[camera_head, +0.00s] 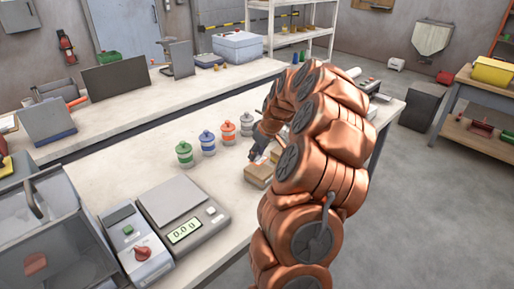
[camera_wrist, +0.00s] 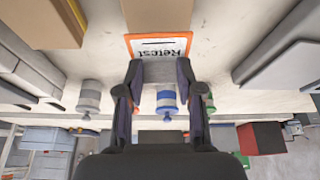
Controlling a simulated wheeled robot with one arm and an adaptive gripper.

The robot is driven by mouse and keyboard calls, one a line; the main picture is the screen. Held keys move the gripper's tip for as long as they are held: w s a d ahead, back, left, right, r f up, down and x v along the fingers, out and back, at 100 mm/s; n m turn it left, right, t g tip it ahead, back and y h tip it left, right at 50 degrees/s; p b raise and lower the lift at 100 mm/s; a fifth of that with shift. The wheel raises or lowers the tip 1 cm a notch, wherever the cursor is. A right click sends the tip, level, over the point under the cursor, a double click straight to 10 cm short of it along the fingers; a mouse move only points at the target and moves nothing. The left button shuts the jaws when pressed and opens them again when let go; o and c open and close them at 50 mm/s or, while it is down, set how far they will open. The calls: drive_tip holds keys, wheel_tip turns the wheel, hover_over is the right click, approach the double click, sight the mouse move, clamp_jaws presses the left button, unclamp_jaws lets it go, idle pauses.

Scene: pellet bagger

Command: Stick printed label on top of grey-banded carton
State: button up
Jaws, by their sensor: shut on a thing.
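My gripper (camera_wrist: 158,78) is shut on the grey tab of a printed label (camera_wrist: 158,47), white with an orange border and the word "Retest". In the head view my gripper (camera_head: 257,153) is low over the bench beside small brown cartons (camera_head: 258,174), largely screened by my arm. In the wrist view, which is upside down, one brown carton (camera_wrist: 158,14) shows just beyond the label and another (camera_wrist: 40,22) at the upper left. I cannot make out a grey band on either. Whether the label touches the carton is unclear.
Green (camera_head: 184,154), blue (camera_head: 208,143), orange (camera_head: 228,132) and grey (camera_head: 246,124) lidded jars stand in a row near my gripper. A scale (camera_head: 182,215) and a control box with a red knob (camera_head: 138,250) stand at the near left. Bench between them is clear.

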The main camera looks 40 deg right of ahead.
sight(258, 159)
drive_tip(key=shift+f, duration=0.55)
drive_tip(key=shift+f+b, duration=0.85)
drive_tip(key=shift+f, duration=0.45)
drive_tip(key=shift+f, duration=0.25)
drive_tip(key=o, duration=1)
drive_tip(key=shift+r, duration=0.1)
drive_tip(key=v, duration=1.2)
